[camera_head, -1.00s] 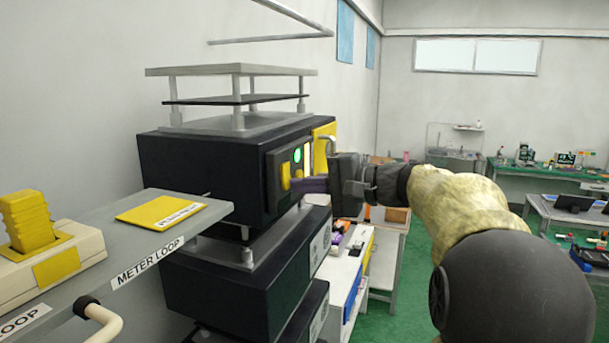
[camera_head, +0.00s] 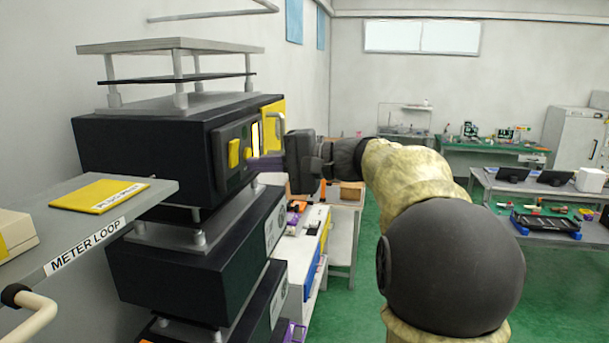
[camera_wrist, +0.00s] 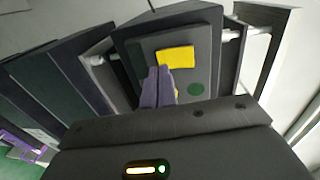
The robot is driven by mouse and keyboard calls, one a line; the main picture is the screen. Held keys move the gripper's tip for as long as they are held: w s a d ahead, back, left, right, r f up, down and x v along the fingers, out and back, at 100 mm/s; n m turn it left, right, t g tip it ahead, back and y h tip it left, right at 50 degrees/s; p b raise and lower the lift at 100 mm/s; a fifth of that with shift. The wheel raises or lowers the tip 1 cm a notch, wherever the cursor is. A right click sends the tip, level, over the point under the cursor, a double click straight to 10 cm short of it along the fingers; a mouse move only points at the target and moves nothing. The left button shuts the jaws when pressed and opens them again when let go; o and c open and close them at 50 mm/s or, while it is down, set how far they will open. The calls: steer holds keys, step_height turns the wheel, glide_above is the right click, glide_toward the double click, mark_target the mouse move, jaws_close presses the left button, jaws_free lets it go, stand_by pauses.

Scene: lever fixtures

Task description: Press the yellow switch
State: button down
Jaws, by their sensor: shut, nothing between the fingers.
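The yellow switch (camera_head: 233,152) sits on a dark grey panel (camera_head: 222,178) on the front of a black box. It also shows in the wrist view (camera_wrist: 175,57). In the head view the fingertips are right of the switch, with a small gap seeming to show. In the wrist view the fingertips (camera_wrist: 158,72) overlap the switch's lower left edge; contact is unclear there.
A yellow panel with a handle (camera_head: 273,122) is just behind the switch panel. A grey shelf labelled METER LOOP (camera_head: 150,200) juts out at the left with a yellow plate (camera_head: 100,196) on it. Black boxes are stacked below.

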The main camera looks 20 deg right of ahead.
steer(key=f+b+v, duration=0.2)
steer(key=b+v, duration=0.3)
steer(key=v, duration=0.6)
steer(key=shift+s+d+f, duration=0.25)
steer(key=shift+d+f, duration=0.05)
steer(key=shift+d, duration=0.1)
steer(key=a+f+m+g+h, duration=0.1)
steer(key=a+f+g+h, duration=0.15)
steer(key=f, duration=0.85)
steer(key=a+f+m+g+h, duration=0.15)
steer(key=a+f+h, duration=0.25)
steer(key=f, duration=0.8)
steer(key=s+a+f+n+g+h, duration=0.1)
steer(key=s+a+f+n+h, duration=0.1)
steer(key=s+f, duration=0.4)
steer(key=s+a+f+n+g+h+b, duration=0.1)
steer(key=s+f+n+h, duration=0.4)
steer(key=f, duration=0.9)
steer(key=s+a+n+g, duration=0.1)
steer(key=s+n, duration=0.1)
steer(key=shift+s+f, duration=0.35)
steer(key=shift+f, duration=0.05)
steer(key=shift+w+a+n, duration=0.1)
steer(key=shift+w+n, duration=0.05)
steer(key=shift+n, duration=0.1)
